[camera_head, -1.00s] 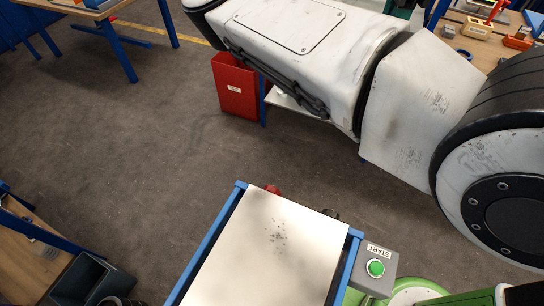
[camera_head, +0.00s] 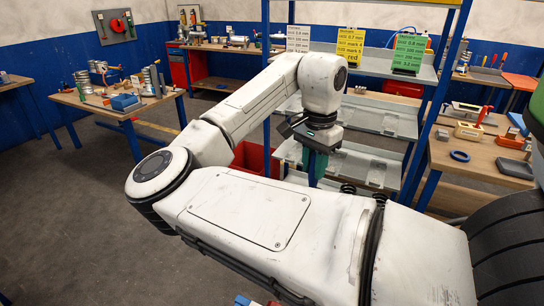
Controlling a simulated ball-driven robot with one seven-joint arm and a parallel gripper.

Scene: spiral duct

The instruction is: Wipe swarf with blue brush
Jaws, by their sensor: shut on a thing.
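My gripper (camera_head: 312,137) is at the middle of the view, in front of a rack, at the end of my white arm. It points down. A narrow blue-green thing (camera_head: 318,163) hangs below it, and the gripper looks shut on it. It is partly hidden, and I cannot tell whether it is the blue brush. The swarf and the speckled white tabletop are not in view now.
The rack has grey shelves (camera_head: 374,118) and blue posts, with white, yellow and green cards (camera_head: 408,52). A red bin (camera_head: 248,158) stands behind my arm. Cluttered workbenches stand left (camera_head: 122,112) and right (camera_head: 478,158). The floor (camera_head: 60,220) at left is clear.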

